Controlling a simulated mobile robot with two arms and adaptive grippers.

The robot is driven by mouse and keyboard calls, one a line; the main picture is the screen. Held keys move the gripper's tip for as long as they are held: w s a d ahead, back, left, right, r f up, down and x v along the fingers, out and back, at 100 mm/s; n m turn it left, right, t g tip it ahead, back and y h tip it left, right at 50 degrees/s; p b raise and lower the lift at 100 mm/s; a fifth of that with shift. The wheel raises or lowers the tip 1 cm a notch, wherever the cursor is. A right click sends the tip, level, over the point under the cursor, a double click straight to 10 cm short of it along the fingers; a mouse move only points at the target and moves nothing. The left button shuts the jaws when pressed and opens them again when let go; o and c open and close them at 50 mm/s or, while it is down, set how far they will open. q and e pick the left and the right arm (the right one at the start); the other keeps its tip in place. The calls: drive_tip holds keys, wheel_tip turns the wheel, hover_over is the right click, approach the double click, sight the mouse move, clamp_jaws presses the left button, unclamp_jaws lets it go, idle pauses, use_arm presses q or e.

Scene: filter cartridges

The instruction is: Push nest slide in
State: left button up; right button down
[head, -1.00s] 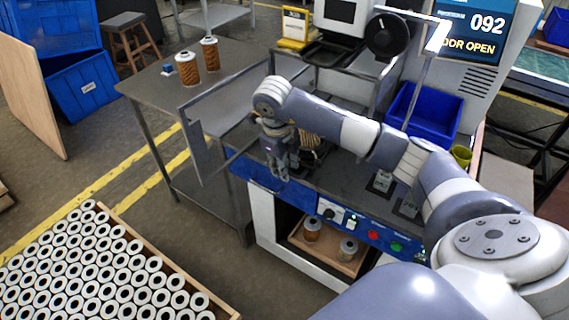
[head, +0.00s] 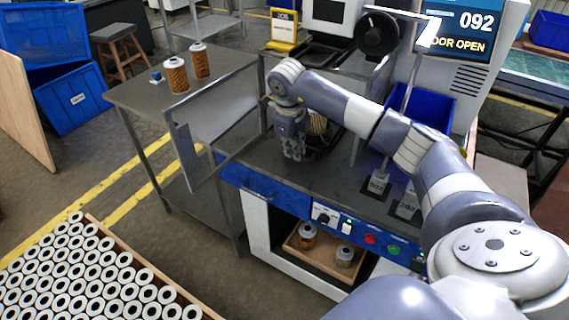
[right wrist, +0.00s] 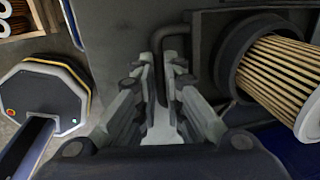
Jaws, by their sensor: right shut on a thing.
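My right gripper (head: 292,152) is over the machine's dark deck, fingers pointing down. In the right wrist view my right gripper (right wrist: 160,68) is shut on a dark bent handle (right wrist: 176,42), which appears to be the nest slide's handle. A pleated tan filter cartridge (right wrist: 278,72) lies in a dark round nest (right wrist: 232,50) just right of the fingers. In the head view the cartridge (head: 318,122) is partly hidden behind the gripper and wrist. My left gripper is not in view.
The open door panel (head: 205,125) stands left of the gripper. The screen (head: 462,30) reads "DOOR OPEN". Two cartridges stand on the side table (head: 135,95). A blue bin (head: 425,112) is at right.

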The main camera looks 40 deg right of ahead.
idle(0.3)
drive_tip(key=c, duration=1.7)
unclamp_jaws()
drive_tip(key=r, duration=0.4)
drive_tip(key=a+r, duration=0.1)
drive_tip(key=r, duration=0.3)
drive_tip(key=a+r, duration=0.1)
drive_tip(key=r, duration=0.2)
drive_tip(key=shift+s+r, duration=0.35)
drive_tip(key=shift+r, duration=0.05)
